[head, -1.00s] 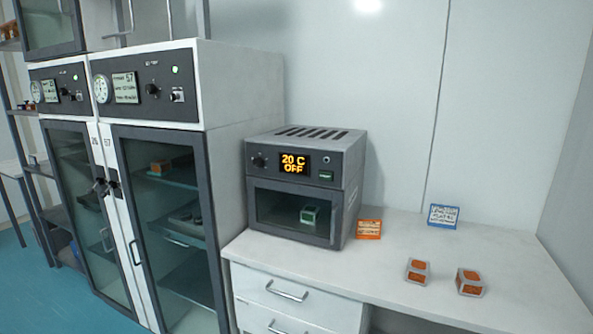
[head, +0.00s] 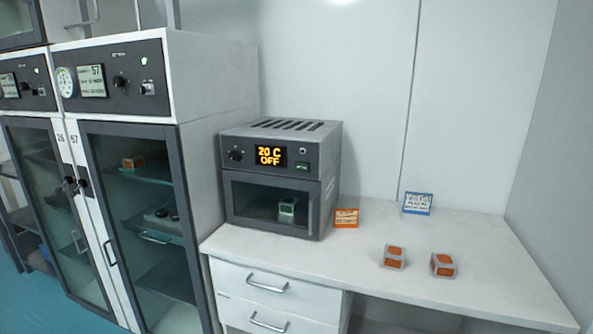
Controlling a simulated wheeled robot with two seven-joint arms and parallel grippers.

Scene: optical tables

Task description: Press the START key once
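A grey oven (head: 280,178) stands on the left part of the white bench, with slots in its top. Its orange display (head: 270,156) reads "20 C OFF". A small green key (head: 303,166) sits to the right of the display; its lettering is too small to read, so I cannot tell for sure that it is START. The oven's glass door (head: 268,203) is closed, with a green and white block (head: 287,206) inside. Neither of my grippers is in view.
Two orange and grey blocks (head: 394,257) (head: 443,265) lie on the bench (head: 480,235). An orange card (head: 346,218) and a blue card (head: 417,203) stand behind them. Tall glass-door cabinets (head: 190,110) stand left of the oven. Bench drawers (head: 268,283) are closed.

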